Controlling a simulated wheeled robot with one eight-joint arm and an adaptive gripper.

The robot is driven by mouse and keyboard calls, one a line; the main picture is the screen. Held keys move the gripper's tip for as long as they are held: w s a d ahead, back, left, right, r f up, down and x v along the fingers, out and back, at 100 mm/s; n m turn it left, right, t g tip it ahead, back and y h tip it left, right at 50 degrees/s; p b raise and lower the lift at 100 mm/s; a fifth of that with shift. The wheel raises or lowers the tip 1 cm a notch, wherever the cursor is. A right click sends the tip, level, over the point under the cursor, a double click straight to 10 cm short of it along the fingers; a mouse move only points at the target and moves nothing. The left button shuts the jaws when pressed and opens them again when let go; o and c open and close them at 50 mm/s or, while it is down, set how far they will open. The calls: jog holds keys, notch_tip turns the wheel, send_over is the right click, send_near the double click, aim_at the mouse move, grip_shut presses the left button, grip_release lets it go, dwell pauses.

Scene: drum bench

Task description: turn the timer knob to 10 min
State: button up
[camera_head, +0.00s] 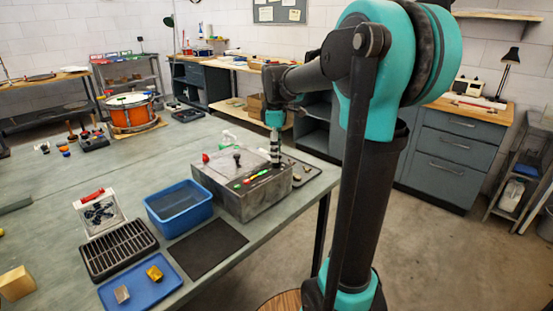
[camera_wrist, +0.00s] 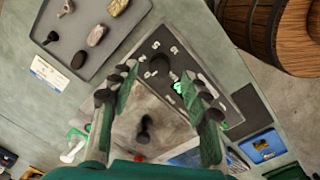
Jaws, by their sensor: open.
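A grey metal box (camera_head: 235,198) stands on the bench in the head view. In the wrist view its dark front panel (camera_wrist: 210,83) carries small white markings and a round dark knob (camera_wrist: 159,66), likely the timer knob. A small green light (camera_wrist: 178,87) glows beside it. The knob's pointer and setting are too small to read. My gripper (camera_head: 275,162) is over the box's right end in the head view. In the wrist view my gripper (camera_wrist: 160,80) is open, its fingers on either side of the knob, apparently not touching it. Contact is unclear.
A black lever (camera_head: 237,158) and red knob (camera_head: 205,157) stand on the box's top. A blue bin (camera_head: 178,222), black rack (camera_head: 118,262) and blue tray (camera_head: 140,292) lie left of it. A grey tray (camera_wrist: 72,38) with several stones is close by. A barrel (camera_wrist: 270,30) stands beyond the bench edge.

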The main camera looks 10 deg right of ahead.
aim_at(276, 164)
jog(key=shift+f, duration=1.6)
grip_shut()
